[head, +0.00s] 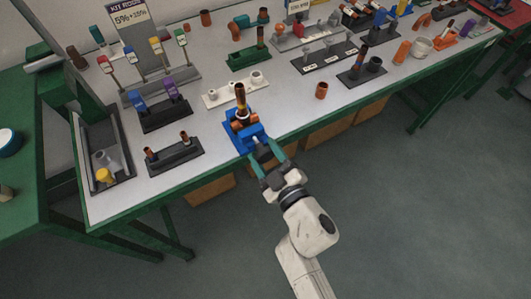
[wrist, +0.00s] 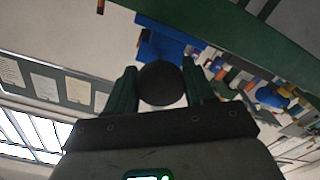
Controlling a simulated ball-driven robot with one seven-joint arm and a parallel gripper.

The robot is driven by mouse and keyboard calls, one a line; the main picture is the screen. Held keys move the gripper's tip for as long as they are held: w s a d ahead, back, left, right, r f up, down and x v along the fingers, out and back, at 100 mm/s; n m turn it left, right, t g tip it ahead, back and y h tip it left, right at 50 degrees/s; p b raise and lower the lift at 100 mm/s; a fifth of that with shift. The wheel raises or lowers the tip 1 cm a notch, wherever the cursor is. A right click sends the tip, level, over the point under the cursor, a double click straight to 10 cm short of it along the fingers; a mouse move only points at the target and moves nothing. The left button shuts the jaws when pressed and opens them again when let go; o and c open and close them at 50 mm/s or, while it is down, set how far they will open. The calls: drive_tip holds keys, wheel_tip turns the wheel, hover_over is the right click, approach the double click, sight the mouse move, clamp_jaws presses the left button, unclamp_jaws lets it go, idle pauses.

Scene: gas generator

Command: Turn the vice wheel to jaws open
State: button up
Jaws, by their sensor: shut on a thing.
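The blue vice (head: 240,138) stands at the front edge of the white-topped bench, with a dark and copper-coloured upright piece (head: 241,97) in or just behind it. My gripper (head: 266,149) reaches in from the front, its two green fingers at the vice's near end. In the wrist view a dark round vice wheel (wrist: 162,84) sits between the fingers, one on each side, with the blue vice body (wrist: 158,45) behind it. My gripper is shut on the wheel. How far apart the jaws stand cannot be told.
A black rack with two short rods (head: 174,155) lies left of the vice. A white tray with cups (head: 232,93) is behind it. A copper cup (head: 321,90) stands to the right. Grey floor (head: 400,220) in front of the bench is free.

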drive_tip(key=n, duration=0.6)
drive_tip(key=shift+n, duration=0.3)
idle(0.4)
drive_tip(key=o, duration=1)
drive_tip(key=shift+s+d, duration=0.1)
drive_tip(key=v, duration=1)
drive_tip(key=shift+s+d, duration=0.2)
drive_tip(key=shift+s, duration=0.05)
